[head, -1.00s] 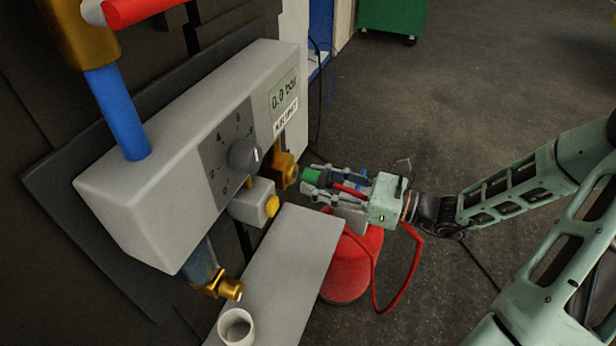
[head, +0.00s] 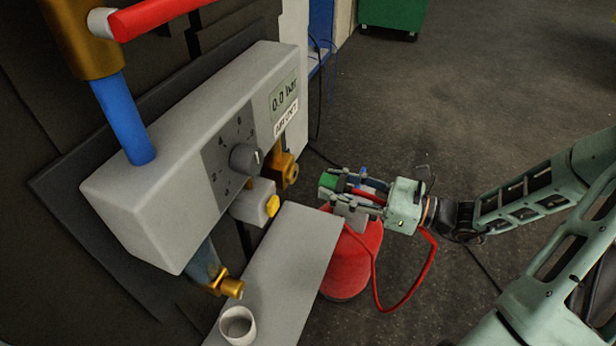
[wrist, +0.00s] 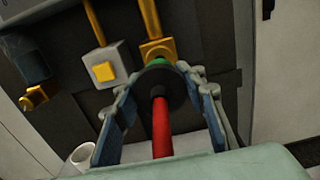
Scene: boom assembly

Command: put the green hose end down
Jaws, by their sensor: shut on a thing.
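The green hose end (head: 328,181) sits at the tips of my gripper (head: 345,188), on the end of a red hose. My gripper is shut on it and holds it in the air, beside the far end of the grey shelf (head: 285,262). In the wrist view the red hose (wrist: 161,128) runs between the fingers to a dark collar, with a sliver of the green end (wrist: 157,62) above it. The brass outlet (head: 288,170) on the wall unit is to the left of the hose end, with a gap between them.
The grey wall unit (head: 140,205) has a dial and a display reading 0.0 bar. A white cup (head: 237,326) stands at the shelf's near end. A red cylinder (head: 348,265) stands below my gripper. The floor to the right is open.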

